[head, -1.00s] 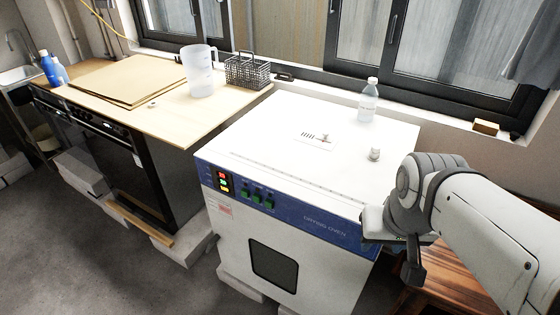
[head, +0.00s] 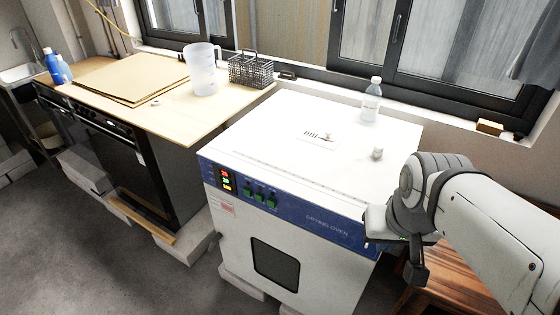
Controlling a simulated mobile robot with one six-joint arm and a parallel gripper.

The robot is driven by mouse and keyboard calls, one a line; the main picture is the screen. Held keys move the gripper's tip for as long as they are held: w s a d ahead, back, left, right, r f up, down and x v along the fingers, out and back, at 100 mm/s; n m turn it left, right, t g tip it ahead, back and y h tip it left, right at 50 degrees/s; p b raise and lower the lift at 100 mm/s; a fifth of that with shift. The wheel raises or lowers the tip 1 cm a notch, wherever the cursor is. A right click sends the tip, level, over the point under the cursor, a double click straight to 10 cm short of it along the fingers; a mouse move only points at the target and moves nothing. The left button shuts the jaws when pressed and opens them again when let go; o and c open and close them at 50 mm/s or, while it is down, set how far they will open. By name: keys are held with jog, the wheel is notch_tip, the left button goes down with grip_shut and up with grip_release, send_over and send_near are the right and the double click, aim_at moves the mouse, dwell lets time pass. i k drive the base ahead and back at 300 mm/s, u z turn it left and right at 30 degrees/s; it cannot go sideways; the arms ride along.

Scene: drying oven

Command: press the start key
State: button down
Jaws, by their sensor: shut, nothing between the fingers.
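The white drying oven (head: 296,155) has a blue front panel (head: 315,219) with a small lit display (head: 226,179) at its left end. Several dark green keys (head: 259,195) sit in a row right of the display. Their labels are too small to read, so I cannot tell which is the start key. My gripper (head: 415,273) is at the lower right, by the oven's right front corner, well right of the keys. It is dark, points downward, is partly hidden by my wrist, and is shut and empty.
A bottle (head: 371,100) and a small metal knob (head: 377,154) stand on the oven top. A wooden counter (head: 150,103) at left holds a jug (head: 202,70) and a wire basket (head: 250,71). A wooden table (head: 450,275) is under my arm. Open floor lies front left.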

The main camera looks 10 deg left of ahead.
aim_at(271, 202)
jog(key=z, duration=0.7)
jog(key=k, duration=1.6)
jog(key=u, duration=0.5)
jog(key=i, duration=1)
jog(key=u, duration=0.05)
